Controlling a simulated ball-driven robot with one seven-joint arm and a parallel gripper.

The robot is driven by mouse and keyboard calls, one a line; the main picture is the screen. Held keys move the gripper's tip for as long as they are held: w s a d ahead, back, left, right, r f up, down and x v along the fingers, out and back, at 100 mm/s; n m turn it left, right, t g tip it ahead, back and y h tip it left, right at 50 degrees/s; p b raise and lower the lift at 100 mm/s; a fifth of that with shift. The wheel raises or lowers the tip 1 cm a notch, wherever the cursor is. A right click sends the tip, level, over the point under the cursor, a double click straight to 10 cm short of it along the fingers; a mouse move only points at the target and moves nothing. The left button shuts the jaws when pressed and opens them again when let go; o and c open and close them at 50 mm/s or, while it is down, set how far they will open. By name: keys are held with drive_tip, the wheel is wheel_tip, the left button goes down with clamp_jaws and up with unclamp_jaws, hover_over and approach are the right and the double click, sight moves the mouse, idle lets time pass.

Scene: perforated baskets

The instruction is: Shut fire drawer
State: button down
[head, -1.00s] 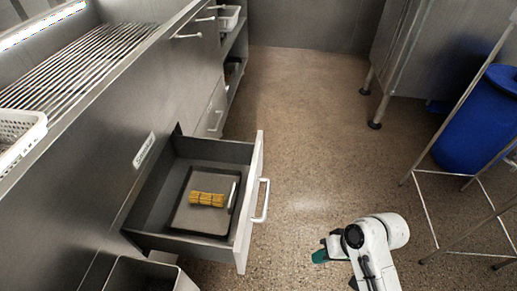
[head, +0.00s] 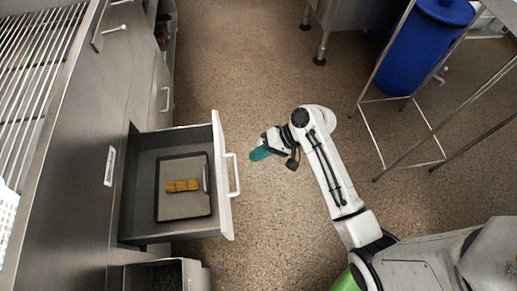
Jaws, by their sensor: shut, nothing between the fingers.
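The open drawer (head: 222,185) sticks out to the right from the grey cabinet at the left of the head view. Its white front has a bar handle (head: 235,175) on the outer face. Inside lies a dark-rimmed tray (head: 185,208) with a yellow bundle (head: 183,186) and a thin light-coloured item beside it. My gripper (head: 259,154), with teal fingertips, is shut and empty. It is to the right of the drawer front, a little above and right of the handle in the picture, apart from it. The drawer's label (head: 109,166) is too small to read.
A grill rack (head: 40,70) tops the cabinet at the left. A second open container (head: 165,275) stands below the drawer in the picture. A blue bin (head: 425,45) and a metal frame (head: 375,140) stand at the right. The floor between is clear.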

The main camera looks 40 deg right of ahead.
drive_tip(key=w+a+f+b, duration=0.1)
drive_tip(key=w+a+f, duration=0.3)
drive_tip(key=a, duration=0.3)
drive_tip(key=shift+w, duration=0.5)
drive_tip(key=shift+w+a+f, duration=0.1)
drive_tip(key=w+a+b, duration=0.1)
drive_tip(key=w+a, duration=0.7)
drive_tip(key=a, duration=0.3)
drive_tip(key=w+a+b, duration=0.1)
drive_tip(key=w+a, duration=0.7)
drive_tip(key=a, duration=0.3)
drive_tip(key=shift+b, duration=0.35)
drive_tip(key=shift+s+d, duration=0.1)
